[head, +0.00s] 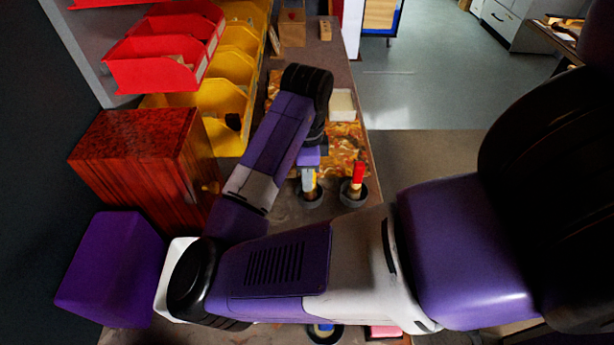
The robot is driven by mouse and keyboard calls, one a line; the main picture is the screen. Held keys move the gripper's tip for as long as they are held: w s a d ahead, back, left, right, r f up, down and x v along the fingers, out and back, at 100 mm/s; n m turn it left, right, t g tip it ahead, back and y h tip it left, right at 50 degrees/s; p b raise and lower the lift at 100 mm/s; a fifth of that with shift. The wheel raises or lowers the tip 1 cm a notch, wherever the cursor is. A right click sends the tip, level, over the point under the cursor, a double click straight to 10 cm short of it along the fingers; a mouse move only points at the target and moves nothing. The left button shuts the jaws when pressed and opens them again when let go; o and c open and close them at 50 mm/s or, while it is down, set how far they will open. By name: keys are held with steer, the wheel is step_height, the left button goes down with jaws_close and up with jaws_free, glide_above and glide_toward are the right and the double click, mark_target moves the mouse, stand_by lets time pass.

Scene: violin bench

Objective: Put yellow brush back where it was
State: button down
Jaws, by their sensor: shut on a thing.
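My gripper (308,177) points down near the middle of the bench, below the purple wrist. It is shut on the yellow brush (313,174); only a strip of yellow shows beside the grey finger. The brush's lower, tan part is over or inside a dark round pot (310,202); I cannot tell whether it touches the bottom. A second dark pot (354,200) stands just right of it, with a red-topped brush (358,173) upright in it. A third pot (324,338) at the bottom edge holds something blue, partly hidden by my arm.
A reddish wooden cabinet (137,152) and a purple box (110,268) stand at the left. Yellow bins (226,133) and red bins (155,72) line the back left. A white tray (342,104) lies beyond the pots on a patterned mat (346,142). The bench's right edge is close to the pots.

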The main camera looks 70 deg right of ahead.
steer(key=shift+f, duration=0.1)
steer(key=shift+f, duration=0.1)
steer(key=c, duration=1.3)
jaws_free()
steer(key=shift+o, duration=0.2)
step_height(320, 180, up, 12)
steer(key=shift+r+p, duration=0.2)
steer(key=shift+p, duration=0.6)
steer(key=shift+f, duration=0.1)
